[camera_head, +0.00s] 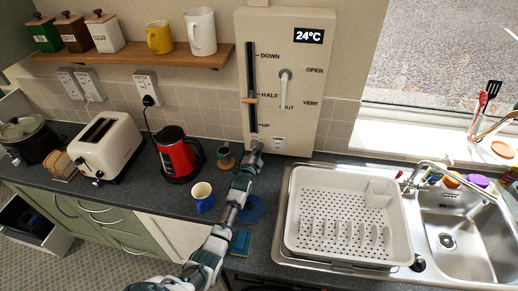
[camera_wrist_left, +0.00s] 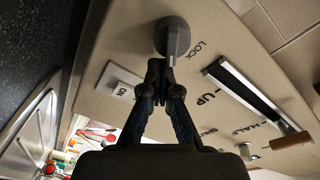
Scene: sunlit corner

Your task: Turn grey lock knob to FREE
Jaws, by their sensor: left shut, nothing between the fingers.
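A pale bar on the knob points toward my gripper. No FREE label is readable. My left gripper (camera_wrist_left: 164,68) is shut and empty, its fingertips right at the knob's near edge; I cannot tell whether they touch. In the head view my left gripper (camera_head: 256,146) is at the panel's bottom edge, hiding most of the knob. My right gripper is not in view.
An ON switch (camera_wrist_left: 120,84) is close beside the knob. A slider with a wooden handle (camera_head: 250,99) and a white lever (camera_head: 284,80) are higher on the panel.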

